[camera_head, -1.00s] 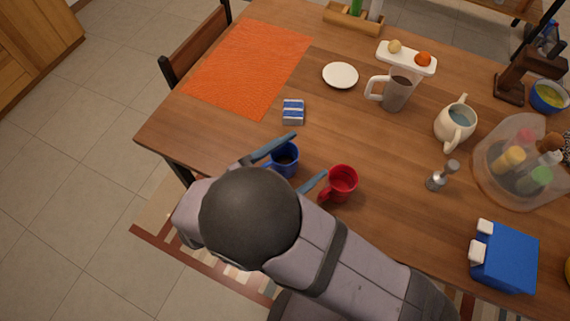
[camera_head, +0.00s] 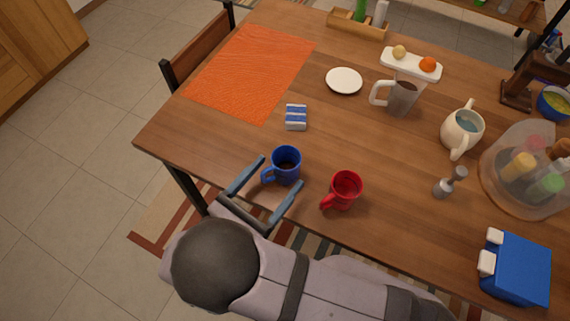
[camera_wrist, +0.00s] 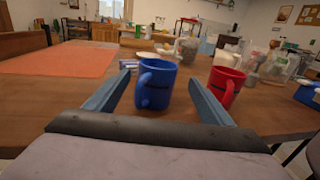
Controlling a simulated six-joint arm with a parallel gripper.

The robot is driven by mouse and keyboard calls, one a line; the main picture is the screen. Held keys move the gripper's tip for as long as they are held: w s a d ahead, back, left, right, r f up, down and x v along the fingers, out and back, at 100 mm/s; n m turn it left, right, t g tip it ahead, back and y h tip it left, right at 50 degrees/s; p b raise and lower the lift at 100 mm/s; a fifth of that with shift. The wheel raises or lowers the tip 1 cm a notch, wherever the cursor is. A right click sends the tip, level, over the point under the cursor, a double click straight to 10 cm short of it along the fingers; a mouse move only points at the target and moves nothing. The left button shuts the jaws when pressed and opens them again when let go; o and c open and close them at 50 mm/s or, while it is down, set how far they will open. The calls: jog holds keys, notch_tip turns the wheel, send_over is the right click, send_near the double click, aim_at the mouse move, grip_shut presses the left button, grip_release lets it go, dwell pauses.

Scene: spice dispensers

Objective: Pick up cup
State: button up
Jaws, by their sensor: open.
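A blue cup (camera_head: 287,165) with dark contents stands upright near the table's front edge, its handle toward my gripper. It also shows in the wrist view (camera_wrist: 158,88), ahead and between the finger lines. A red cup (camera_head: 345,190) stands upright to its right and shows in the wrist view (camera_wrist: 228,84) just beyond the right finger. My gripper (camera_head: 276,177) is open and empty, its two blue-grey fingers spread on the near side of the blue cup. In the wrist view its fingertips (camera_wrist: 158,80) lie either side of the blue cup. Contact cannot be told.
A blue-and-white box (camera_head: 296,117) lies behind the blue cup. An orange mat (camera_head: 250,72), a white plate (camera_head: 344,81), a pitcher (camera_head: 402,98), a cream teapot (camera_head: 461,130), a metal shaker (camera_head: 448,184) and a blue box (camera_head: 516,268) share the wooden table. Bare wood lies left of the cups.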

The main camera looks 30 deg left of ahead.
aim_at(285, 162)
jog(key=shift+w+d+p, duration=0.15)
jog(key=shift+w+p, duration=0.15)
jog(key=shift+w, duration=1)
jog(key=shift+w+d+p, duration=0.1)
jog(key=shift+w+p, duration=0.15)
jog(key=shift+w, duration=1.05)
jog(key=c, duration=1.3)
jog(key=shift+c, duration=0.2)
jog(key=shift+r, duration=0.2)
notch_tip(285, 162, up, 9)
jog(key=shift+r, duration=0.2)
